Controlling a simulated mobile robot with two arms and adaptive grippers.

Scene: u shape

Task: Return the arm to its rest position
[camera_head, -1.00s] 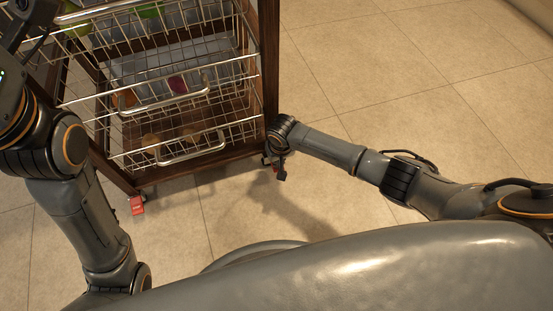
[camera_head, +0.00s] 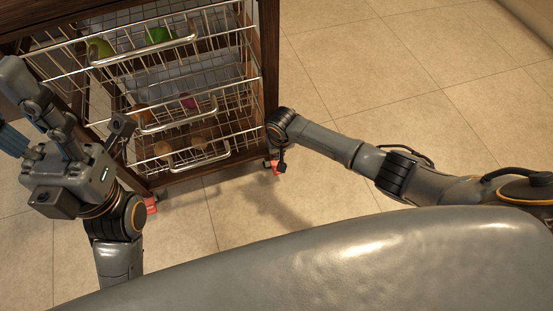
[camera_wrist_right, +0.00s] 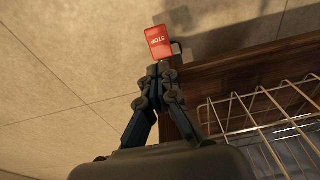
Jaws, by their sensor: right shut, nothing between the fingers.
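My right arm comes in from the right in the head view. Its far end, with my right gripper (camera_head: 283,160), is at the lower right corner of the trolley, and the fingers are mostly hidden there. In the right wrist view the two dark fingers (camera_wrist_right: 157,75) are shut and empty. They point at a red STOP tag (camera_wrist_right: 159,43) beside the trolley's dark wood frame. My left gripper (camera_head: 35,110) is at the left edge of the head view, in front of the trolley. Its finger tips are partly out of frame, so its opening is unclear.
A dark wooden trolley (camera_head: 270,60) holds stacked wire baskets (camera_head: 235,95) with handles and several colored items inside. Red tags (camera_head: 150,205) mark its casters. Tiled floor (camera_head: 400,70) to its right is clear apart from my arm.

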